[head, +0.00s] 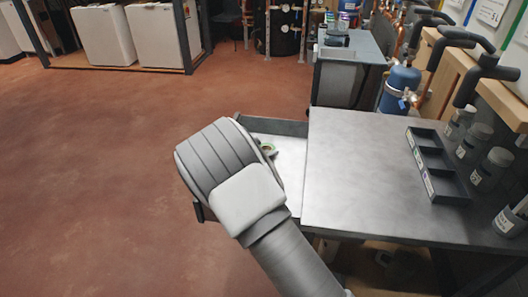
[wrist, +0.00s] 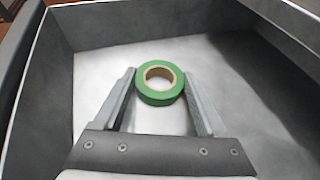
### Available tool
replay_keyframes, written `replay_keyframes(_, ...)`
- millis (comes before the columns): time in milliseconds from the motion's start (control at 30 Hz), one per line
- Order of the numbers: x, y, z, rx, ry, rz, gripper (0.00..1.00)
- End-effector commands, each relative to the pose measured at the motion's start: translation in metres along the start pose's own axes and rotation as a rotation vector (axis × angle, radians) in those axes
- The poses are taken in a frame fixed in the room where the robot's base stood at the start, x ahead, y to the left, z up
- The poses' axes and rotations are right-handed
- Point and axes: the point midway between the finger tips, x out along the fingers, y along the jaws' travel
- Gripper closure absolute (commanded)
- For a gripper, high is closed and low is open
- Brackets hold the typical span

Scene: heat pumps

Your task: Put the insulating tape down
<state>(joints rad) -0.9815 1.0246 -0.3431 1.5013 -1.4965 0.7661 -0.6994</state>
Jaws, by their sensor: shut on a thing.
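The insulating tape (wrist: 148,98) is a green roll with a tan cardboard core. In the wrist view it sits between the two fingers of my gripper (wrist: 159,88), which is shut on it. Around and below it is the inside of an open drawer (wrist: 60,70) with a pale floor and dark grey walls. I cannot tell whether the roll touches the drawer floor.
A grey workbench (head: 360,170) adjoins the drawer on the right. A black divided tray (head: 435,165) and several grey jars (head: 490,170) stand at its right side. A blue cylinder (head: 400,85) stands behind the bench. The bench's middle and the red floor (head: 100,180) at left are clear.

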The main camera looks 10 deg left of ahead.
Motion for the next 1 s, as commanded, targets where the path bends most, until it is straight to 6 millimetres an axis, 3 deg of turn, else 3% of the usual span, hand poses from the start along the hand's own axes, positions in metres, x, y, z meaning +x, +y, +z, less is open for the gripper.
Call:
replay_keyframes(300,0.0016,0.0001,-0.0032,0.001,-0.001,0.000,0.79)
replay_keyframes(333,0.0012,0.0002,-0.0022,0.001,-0.001,0.001,0.22)
replay_keyframes(400,0.0010,0.0001,-0.0018,0.001,-0.001,0.000,0.14)
replay_keyframes(1000,-0.0030,0.0001,0.0049,0.002,0.000,-0.001,0.14)
